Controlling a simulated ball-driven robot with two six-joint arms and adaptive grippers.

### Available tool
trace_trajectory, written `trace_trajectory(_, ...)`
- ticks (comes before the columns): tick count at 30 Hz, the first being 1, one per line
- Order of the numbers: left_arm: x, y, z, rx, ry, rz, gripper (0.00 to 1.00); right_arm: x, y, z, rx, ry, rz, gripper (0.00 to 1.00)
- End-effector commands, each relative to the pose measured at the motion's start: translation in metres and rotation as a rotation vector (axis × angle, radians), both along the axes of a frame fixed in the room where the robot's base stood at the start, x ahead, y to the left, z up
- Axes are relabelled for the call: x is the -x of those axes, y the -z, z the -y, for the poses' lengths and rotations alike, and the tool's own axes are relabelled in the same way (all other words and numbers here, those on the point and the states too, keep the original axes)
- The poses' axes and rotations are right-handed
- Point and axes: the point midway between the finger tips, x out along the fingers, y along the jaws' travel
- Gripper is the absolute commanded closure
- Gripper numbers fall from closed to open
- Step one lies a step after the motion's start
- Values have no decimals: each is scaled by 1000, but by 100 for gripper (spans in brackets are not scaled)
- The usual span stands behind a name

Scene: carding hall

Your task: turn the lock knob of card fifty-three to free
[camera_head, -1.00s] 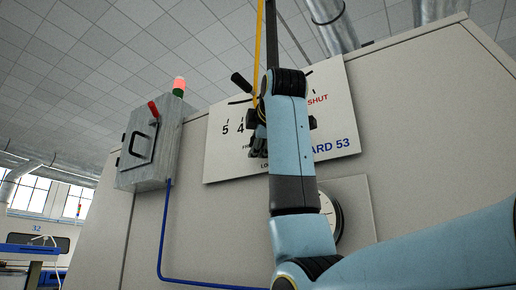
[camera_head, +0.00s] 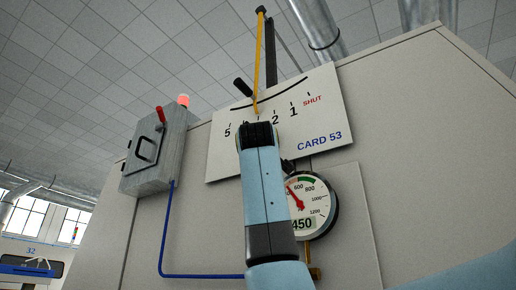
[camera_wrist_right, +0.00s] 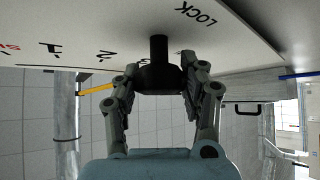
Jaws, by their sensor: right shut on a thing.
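The white plate of card fifty-three (camera_head: 327,115) is on the machine's front, marked "CARD 53" with a scale from 5 to SHUT. In the right wrist view, the black lock knob (camera_wrist_right: 158,72) stands out from the plate near the word "LOCK". My right gripper (camera_wrist_right: 160,84) is shut on this knob, a finger on each side. Which mark the knob points to cannot be told. My left gripper is not in view.
A yellow pointer (camera_head: 259,60) and a black handle (camera_head: 243,88) are above my arm. A round gauge (camera_head: 312,205) reading 450 is right of it. A grey box (camera_head: 155,155) with a red lever (camera_head: 160,114) and a red lamp (camera_head: 184,100) are left.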

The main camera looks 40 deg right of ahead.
Motion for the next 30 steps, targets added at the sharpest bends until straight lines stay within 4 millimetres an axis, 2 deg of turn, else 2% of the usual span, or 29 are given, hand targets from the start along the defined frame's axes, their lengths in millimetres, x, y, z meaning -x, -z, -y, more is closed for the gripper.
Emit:
trace_trajectory(1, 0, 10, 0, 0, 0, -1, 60, -3, 8, 0, -19, 0, 31, 90)
trace_trajectory(15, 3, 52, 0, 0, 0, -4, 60, -4, 7, -1, -188, 2, 439, 90)
trace_trajectory(20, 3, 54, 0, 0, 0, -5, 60, -4, 5, -1, -246, 3, 575, 90)
trace_trajectory(30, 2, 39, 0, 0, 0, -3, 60, -3, 1, 0, -342, 2, 810, 90)
